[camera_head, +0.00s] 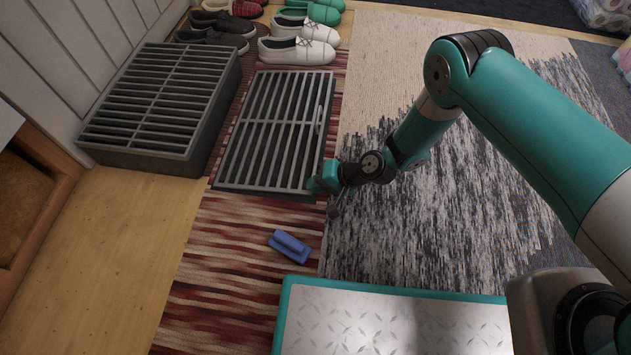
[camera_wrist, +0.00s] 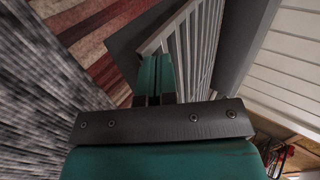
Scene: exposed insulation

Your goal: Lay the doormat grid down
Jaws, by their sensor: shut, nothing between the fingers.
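The doormat grid (camera_head: 251,152) is a pale grey slatted rectangle with a small handle along its right side. In the head view it looks flat, or nearly so, over a dark base on the red striped rug. The wrist view shows the grid's slats (camera_wrist: 196,45) beyond my fingers. My gripper (camera_head: 318,186) is at the grid's near right corner, low over the rug. Its teal fingers (camera_wrist: 155,68) are together with nothing between them. I cannot tell whether they touch the grid's edge.
A dark grey box with a slatted top (camera_head: 150,100) stands left of the grid. Several shoes (camera_head: 297,50) are behind it. A blue brush-like object (camera_head: 290,246) lies on the striped rug (camera_head: 225,255) nearer me. A grey patterned rug (camera_head: 400,235) is to the right.

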